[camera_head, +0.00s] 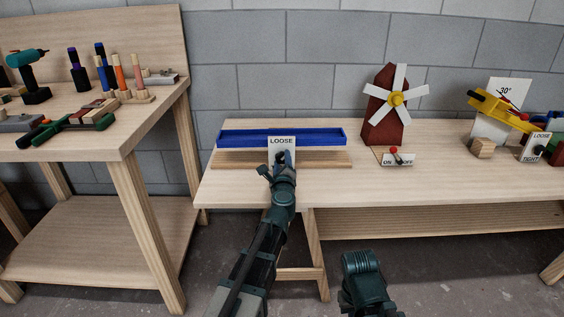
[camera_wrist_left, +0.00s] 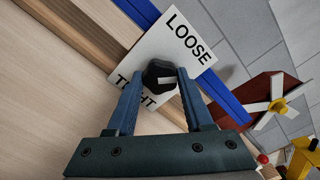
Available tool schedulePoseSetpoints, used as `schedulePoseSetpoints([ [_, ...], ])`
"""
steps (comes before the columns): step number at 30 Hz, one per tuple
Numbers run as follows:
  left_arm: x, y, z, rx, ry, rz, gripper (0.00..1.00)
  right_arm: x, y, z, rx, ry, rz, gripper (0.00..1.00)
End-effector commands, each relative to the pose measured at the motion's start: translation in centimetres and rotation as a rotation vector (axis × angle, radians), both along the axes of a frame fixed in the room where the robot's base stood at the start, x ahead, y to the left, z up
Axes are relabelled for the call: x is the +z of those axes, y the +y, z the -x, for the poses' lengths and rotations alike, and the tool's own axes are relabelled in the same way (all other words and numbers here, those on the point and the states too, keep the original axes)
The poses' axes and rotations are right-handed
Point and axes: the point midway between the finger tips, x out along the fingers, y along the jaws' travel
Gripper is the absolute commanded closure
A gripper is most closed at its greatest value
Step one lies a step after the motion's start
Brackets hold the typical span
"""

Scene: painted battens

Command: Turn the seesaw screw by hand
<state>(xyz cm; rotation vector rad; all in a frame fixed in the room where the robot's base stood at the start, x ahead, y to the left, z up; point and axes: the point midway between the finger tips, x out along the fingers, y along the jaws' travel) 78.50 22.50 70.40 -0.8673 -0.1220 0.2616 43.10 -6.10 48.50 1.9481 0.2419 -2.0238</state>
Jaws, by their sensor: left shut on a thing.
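The seesaw is a blue beam (camera_head: 315,136) above a wooden base board (camera_head: 325,159) on the workbench. A white plate (camera_head: 282,141) marked LOOSE stands at its front. The plate also shows in the left wrist view (camera_wrist_left: 160,42), with LOOSE at one end and TIGHT partly hidden at the other. The black screw knob (camera_wrist_left: 160,74) with a pale mark sits on the plate. My left gripper (camera_head: 282,160) reaches it from the front. In the left wrist view its fingers (camera_wrist_left: 158,79) are shut on the knob, one on each side.
A red windmill (camera_head: 384,124) with an on/off switch (camera_head: 397,159) stands right of the seesaw. A yellow device (camera_head: 500,109) and another LOOSE/TIGHT plate (camera_head: 533,147) are farther right. Tools lie on a separate left table (camera_head: 145,110). The bench front between seesaw and switch is clear.

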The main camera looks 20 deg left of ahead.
Motion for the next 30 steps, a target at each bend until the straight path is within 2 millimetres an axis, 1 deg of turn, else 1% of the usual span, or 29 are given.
schedulePoseSetpoints([
  [8, -0.01, 0.03, 0.02, 0.000, 0.006, -0.019, 1.00, -0.01, 0.00, 0.00, 0.000, 0.000, 0.000, 1.00],
  [14, -0.02, 0.05, 0.02, 0.001, 0.032, -0.111, 1.00, -0.02, 0.00, 0.00, 0.000, 0.000, 0.000, 1.00],
  [30, -0.05, 0.11, 0.05, 0.001, 0.168, -0.586, 1.00, -0.05, 0.00, 0.00, 0.000, 0.000, 0.000, 1.00],
])
